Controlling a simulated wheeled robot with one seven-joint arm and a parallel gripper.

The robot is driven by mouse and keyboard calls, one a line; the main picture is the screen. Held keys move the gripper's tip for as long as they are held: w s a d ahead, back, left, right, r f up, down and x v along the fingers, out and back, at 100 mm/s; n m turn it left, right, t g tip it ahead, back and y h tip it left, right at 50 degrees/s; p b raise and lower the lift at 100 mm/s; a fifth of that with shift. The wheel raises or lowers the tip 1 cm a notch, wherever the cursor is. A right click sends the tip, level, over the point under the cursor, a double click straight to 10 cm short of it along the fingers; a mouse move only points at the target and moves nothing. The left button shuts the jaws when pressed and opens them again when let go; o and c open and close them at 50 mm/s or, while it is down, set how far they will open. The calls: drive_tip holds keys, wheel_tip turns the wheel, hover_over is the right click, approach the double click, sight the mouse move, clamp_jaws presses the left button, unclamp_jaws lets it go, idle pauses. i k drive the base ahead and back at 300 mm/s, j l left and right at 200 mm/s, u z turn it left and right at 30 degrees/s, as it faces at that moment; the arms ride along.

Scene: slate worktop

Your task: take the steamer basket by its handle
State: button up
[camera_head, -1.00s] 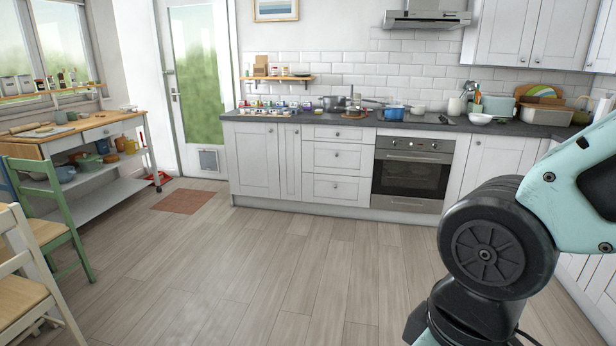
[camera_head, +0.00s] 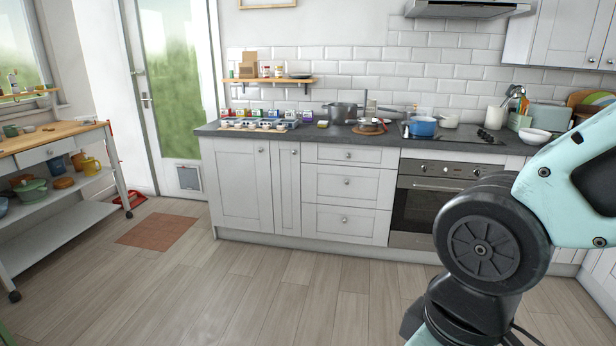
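On the slate worktop (camera_head: 345,138), a shallow silver vessel (camera_head: 369,122) sits on a round wooden board, with a thin upright piece above it. It may be the steamer basket, but it is too small to tell for sure. A grey lidded pot (camera_head: 342,112) stands just left of it. My arm shows at the right of the view, but my gripper is out of the picture. The worktop is well ahead, across the floor.
A blue pot (camera_head: 423,126) stands on the hob, right of the silver vessel. Several small cartons (camera_head: 262,118) line the worktop's left end. A wooden-topped trolley (camera_head: 55,137) stands at the left. The floor (camera_head: 230,290) ahead is clear.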

sight(368, 124)
drive_tip(key=i, duration=0.95)
drive_tip(key=i+z, duration=0.1)
drive_tip(key=i, duration=0.85)
drive_tip(key=i+j, duration=0.2)
drive_tip(key=i, duration=0.8)
drive_tip(key=i+j+z, duration=0.1)
drive_tip(key=i, duration=0.85)
drive_tip(key=i+z, duration=0.3)
drive_tip(key=k+j, duration=0.05)
drive_tip(key=k, duration=0.05)
